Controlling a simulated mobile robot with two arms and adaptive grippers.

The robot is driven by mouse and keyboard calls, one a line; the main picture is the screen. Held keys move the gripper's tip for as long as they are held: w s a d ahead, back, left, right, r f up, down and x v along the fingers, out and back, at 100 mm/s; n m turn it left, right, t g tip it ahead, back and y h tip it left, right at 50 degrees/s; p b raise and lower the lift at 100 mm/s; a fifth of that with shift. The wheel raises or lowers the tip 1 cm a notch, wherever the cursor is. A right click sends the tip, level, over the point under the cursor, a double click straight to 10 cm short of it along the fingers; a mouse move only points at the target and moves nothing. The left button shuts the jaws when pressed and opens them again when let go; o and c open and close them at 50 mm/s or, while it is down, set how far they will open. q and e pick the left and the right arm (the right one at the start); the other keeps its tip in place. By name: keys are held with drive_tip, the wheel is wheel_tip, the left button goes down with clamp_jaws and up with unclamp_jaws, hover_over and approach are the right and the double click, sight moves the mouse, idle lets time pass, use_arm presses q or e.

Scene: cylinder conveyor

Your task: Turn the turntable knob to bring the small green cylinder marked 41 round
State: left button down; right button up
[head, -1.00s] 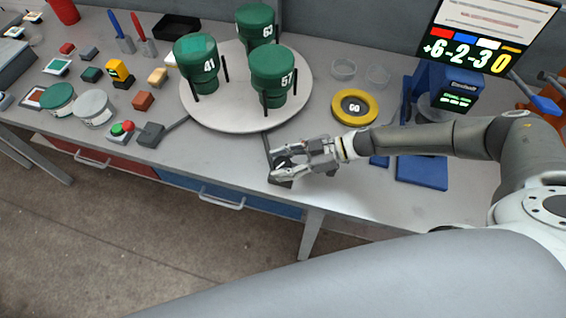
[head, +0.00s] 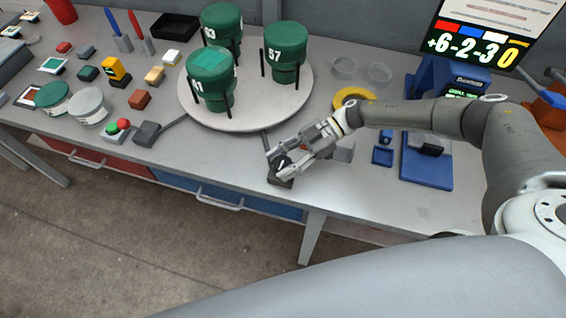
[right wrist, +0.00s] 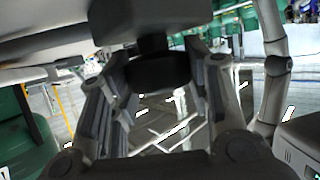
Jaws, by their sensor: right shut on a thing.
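The green cylinder marked 41 (head: 211,82) stands at the front left of the round white turntable (head: 249,118). Two other green cylinders stand on it: 63 (head: 221,27) at the back left and 57 (head: 287,52) at the back right. My right gripper (head: 279,165) is shut on the dark turntable knob (head: 285,167), at the table's front edge. The fingers hide part of the knob in the head view. The dark knob (right wrist: 158,72) also shows between the fingers in the right wrist view. My left gripper is out of view.
A control box with red and green buttons (head: 118,130) and a dark block (head: 147,133) lie left of the knob. My right arm partly covers a yellow ring (head: 352,97). A blue device (head: 425,170) stands at the right. Small blocks and lidded jars fill the left.

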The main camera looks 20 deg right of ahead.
idle(0.8)
drive_tip(key=o, duration=1)
drive_tip(key=shift+a, duration=0.1)
drive_tip(key=shift+c, duration=0.2)
drive_tip(key=v, duration=1.2)
drive_tip(key=shift+w, duration=0.2)
drive_tip(key=shift+a, duration=0.1)
